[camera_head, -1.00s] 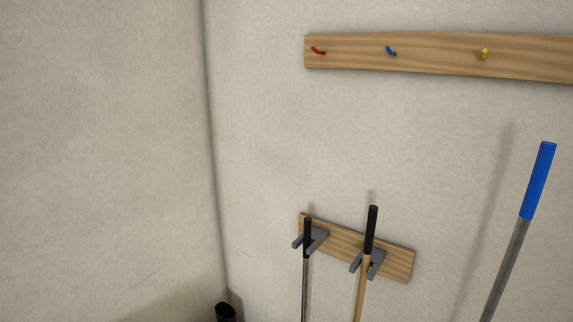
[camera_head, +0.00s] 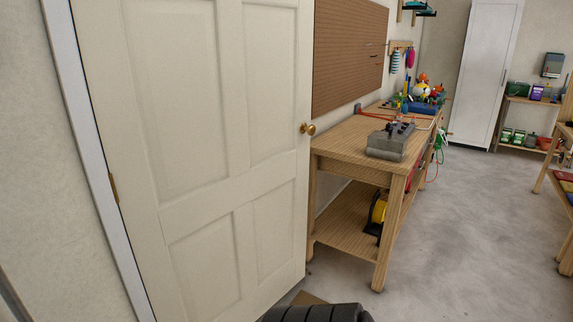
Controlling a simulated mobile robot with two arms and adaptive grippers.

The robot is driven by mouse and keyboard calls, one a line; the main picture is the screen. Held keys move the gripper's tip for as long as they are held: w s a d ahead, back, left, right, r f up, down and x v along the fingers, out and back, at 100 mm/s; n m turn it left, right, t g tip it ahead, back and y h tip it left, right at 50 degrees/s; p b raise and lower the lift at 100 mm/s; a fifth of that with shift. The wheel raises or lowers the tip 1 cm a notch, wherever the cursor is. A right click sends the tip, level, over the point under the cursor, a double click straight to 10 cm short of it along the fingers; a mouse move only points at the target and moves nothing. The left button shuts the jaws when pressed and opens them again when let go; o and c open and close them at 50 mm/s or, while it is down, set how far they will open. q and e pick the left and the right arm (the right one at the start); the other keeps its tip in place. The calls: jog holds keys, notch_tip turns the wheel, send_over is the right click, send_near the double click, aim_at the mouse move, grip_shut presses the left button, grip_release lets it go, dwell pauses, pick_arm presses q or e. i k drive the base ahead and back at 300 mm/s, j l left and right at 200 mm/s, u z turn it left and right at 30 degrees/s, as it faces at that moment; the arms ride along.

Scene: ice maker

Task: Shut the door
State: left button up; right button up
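A white panelled door (camera_head: 228,185) fills the left half of the head view. It stands open, swung into the room, with its hinge (camera_head: 113,188) and white frame (camera_head: 90,150) on the left. Its brass knob (camera_head: 308,129) is on the right edge. Neither of my grippers shows in the view.
A wooden workbench (camera_head: 345,143) with a grey tool box (camera_head: 389,141) stands just right of the door. A black ribbed object (camera_head: 318,313) shows at the bottom edge. Grey floor (camera_head: 450,230) is clear to the right. A white cabinet (camera_head: 485,75) and shelves are at the back.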

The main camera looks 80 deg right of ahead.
aim_at(202, 109)
jog(key=z, duration=2)
jog(key=i+z, duration=0.15)
jog(key=k+l, duration=0.05)
